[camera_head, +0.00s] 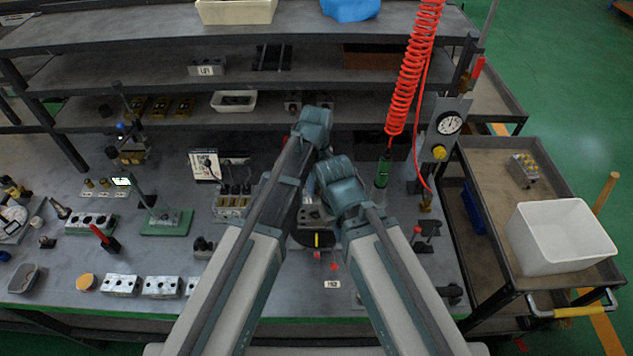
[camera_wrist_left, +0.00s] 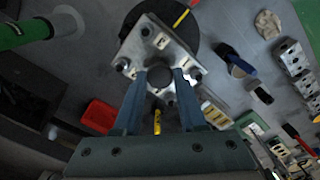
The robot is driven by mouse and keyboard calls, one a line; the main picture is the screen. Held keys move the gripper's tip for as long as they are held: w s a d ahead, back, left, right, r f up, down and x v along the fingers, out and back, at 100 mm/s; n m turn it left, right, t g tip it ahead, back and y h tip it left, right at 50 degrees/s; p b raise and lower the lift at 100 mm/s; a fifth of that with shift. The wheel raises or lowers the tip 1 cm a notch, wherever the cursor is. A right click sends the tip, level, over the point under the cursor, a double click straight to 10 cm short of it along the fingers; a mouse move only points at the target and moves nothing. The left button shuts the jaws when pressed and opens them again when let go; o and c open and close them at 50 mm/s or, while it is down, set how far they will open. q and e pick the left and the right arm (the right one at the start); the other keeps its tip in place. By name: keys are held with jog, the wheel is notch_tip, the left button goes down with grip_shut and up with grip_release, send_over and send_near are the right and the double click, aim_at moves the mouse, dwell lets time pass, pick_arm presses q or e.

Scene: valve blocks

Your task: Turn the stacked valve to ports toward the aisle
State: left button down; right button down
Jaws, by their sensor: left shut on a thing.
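The stacked valve (camera_wrist_left: 142,48) is a silvery metal block with bolts at its corners and a dark round knob on top, in the left wrist view. It sits over a black round disc (camera_wrist_left: 203,28) and is turned at an angle to the picture. My left gripper (camera_wrist_left: 161,84) is shut on the valve, one finger on each side of the dark knob. In the head view the valve (camera_head: 311,214) is partly hidden between my arms, above the black disc with a yellow mark (camera_head: 317,241). The right arm comes in from the right; its gripper's fingers are hidden.
Silvery blocks (camera_head: 161,287) line the front left of the bench. A red coiled hose (camera_head: 412,70) hangs to the right of my arms, near a gauge panel (camera_head: 447,125). A cart with a white bin (camera_head: 562,236) stands at right. Shelves cross the back.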

pick_arm(q)
jog(key=shift+c, duration=2.3)
grip_release()
notch_tip(320, 180, up, 14)
jog(key=p, duration=1.3)
jog(key=shift+p, duration=0.4)
jog(key=shift+f, duration=0.15)
